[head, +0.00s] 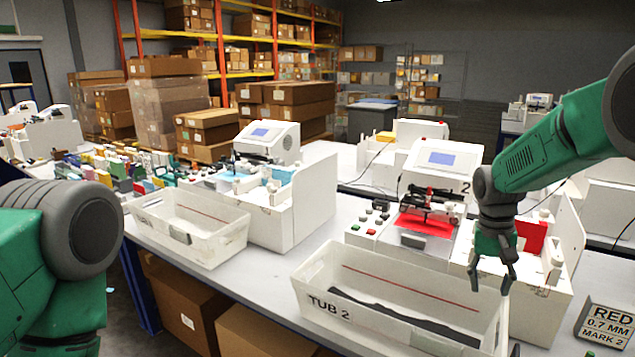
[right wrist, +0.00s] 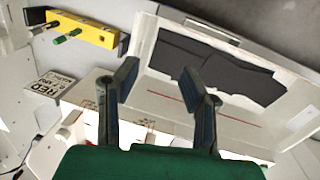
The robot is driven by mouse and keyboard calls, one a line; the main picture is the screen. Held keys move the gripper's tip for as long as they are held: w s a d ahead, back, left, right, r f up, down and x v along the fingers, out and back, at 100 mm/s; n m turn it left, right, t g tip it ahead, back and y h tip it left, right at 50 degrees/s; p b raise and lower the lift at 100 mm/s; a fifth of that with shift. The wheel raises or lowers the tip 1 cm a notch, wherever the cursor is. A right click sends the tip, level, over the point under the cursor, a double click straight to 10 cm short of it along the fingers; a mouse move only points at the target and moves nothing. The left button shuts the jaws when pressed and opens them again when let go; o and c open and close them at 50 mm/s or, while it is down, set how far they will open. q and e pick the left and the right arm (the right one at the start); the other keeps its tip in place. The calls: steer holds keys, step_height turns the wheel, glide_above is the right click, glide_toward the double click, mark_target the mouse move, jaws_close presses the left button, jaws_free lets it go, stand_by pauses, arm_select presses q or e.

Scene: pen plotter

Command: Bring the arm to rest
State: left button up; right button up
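My right arm reaches in from the right in the head view. Its gripper (head: 490,278) hangs pointing down over the back right of the tub marked TUB 2 (head: 345,320). In the right wrist view the two fingers (right wrist: 158,82) are spread apart with nothing between them. The tub also shows there (right wrist: 225,125), with dark flat pieces (right wrist: 220,65) in it. My left arm shows at the lower left of the head view; its gripper is out of the picture.
Behind the tub stands a white plotter (head: 440,160) with a red sheet (head: 428,226) on its bed. A sign reading RED 0.7 MM MARK 2 (head: 606,325) is at the right. Another tub (head: 190,228) stands left. A yellow block (right wrist: 85,32) shows in the wrist view.

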steer(key=s+a+f+n+b, duration=0.1)
steer(key=s+f+b, duration=0.1)
steer(key=s+f, duration=0.5)
steer(key=s+a+f+n+b, duration=0.1)
steer(key=s+f+b, duration=0.2)
steer(key=f, duration=0.8)
steer(key=s+a+f+n+b, duration=0.1)
steer(key=s+a+f+b, duration=0.1)
steer(key=s+f, duration=0.5)
arm_select(q)
step_height(320, 180, down, 15)
steer(key=b, duration=0.7)
steer(key=shift+s, duration=0.25)
arm_select(e)
steer(key=s+a+f+n, duration=0.1)
steer(key=s+f, duration=0.3)
steer(key=s, duration=0.3)
steer(key=s+f+n+t, duration=0.1)
steer(key=s+f, duration=0.4)
steer(key=s, duration=0.3)
steer(key=s+a+f+y, duration=0.1)
steer(key=s+f, duration=0.3)
steer(key=s, duration=0.3)
steer(key=shift+s+a+f+n+t, duration=0.35)
steer(key=shift+n+t, duration=0.05)
arm_select(q)
steer(key=shift+r, duration=0.1)
arm_select(e)
steer(key=shift+w, duration=0.15)
